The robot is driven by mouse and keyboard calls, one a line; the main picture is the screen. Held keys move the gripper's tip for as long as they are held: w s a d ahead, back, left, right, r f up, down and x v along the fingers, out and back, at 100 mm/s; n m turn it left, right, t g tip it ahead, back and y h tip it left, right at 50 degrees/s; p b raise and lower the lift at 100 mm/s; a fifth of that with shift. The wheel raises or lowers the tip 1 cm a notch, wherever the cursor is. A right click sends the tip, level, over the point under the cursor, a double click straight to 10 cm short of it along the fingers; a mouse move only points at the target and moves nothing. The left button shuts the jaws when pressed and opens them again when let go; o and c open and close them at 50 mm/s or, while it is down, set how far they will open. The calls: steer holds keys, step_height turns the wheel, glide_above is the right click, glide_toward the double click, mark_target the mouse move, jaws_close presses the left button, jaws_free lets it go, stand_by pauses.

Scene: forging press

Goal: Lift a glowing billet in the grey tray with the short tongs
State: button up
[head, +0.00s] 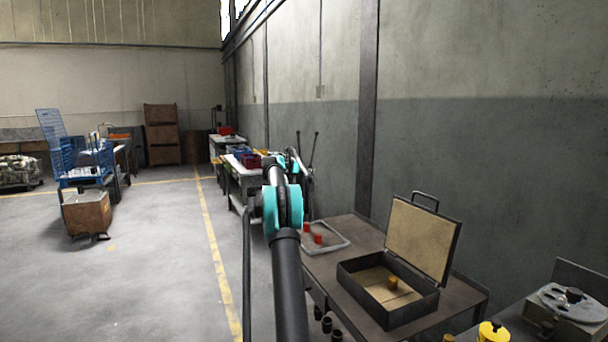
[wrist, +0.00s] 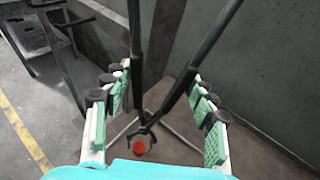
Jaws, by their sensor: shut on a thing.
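The grey tray (head: 341,246) lies on the brown bench, with two glowing red-orange billets (head: 317,239) showing in it. My gripper (head: 294,160), partly hidden behind my own arm, is above the far end of the bench. In the wrist view my gripper (wrist: 158,98) is shut on the short tongs (wrist: 137,62), whose two dark handles spread upward in a V. The tongs' lower end is by one glowing billet (wrist: 140,148). I cannot tell whether their jaws touch or hold it. The tray rim (wrist: 182,137) shows below the tongs.
An open dark case (head: 388,310) with an orange-brown piece (head: 393,282) stands on the bench, right of the tray. A wall runs close along the right. Another bench (head: 232,172) stands farther back. The floor on the left is clear near me, with a wooden crate (head: 87,214) farther off.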

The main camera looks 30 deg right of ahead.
steer(key=shift+r, duration=1.7)
jaws_close()
steer(key=shift+r, duration=0.15)
steer(key=shift+r, duration=1.9)
